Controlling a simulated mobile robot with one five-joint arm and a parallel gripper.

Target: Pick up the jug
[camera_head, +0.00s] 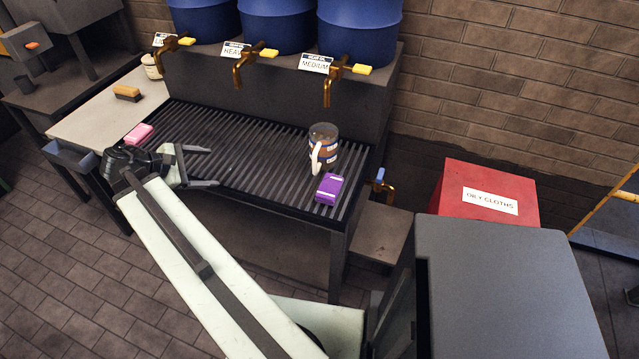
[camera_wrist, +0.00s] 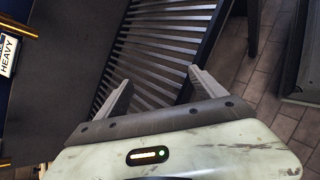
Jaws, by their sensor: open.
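The jug (camera_head: 323,147) is a grey-brown cylinder with blue and white bands and a pale handle on its front left side. It stands upright on the right part of the slatted rack, behind a purple block. My gripper (camera_head: 212,167) is open and empty over the left part of the rack, to the left of the jug and apart from it. In the wrist view my gripper (camera_wrist: 163,84) shows both fingers spread over the slats. The jug does not show in the wrist view.
The purple block (camera_head: 329,188) lies close in front of the jug. A pink block (camera_head: 138,133) and a brush (camera_head: 127,93) lie at the left. Blue drums (camera_head: 360,30) with brass taps (camera_head: 333,82) overhang the back. A red bin (camera_head: 488,178) stands right. The middle slats (camera_head: 250,150) are clear.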

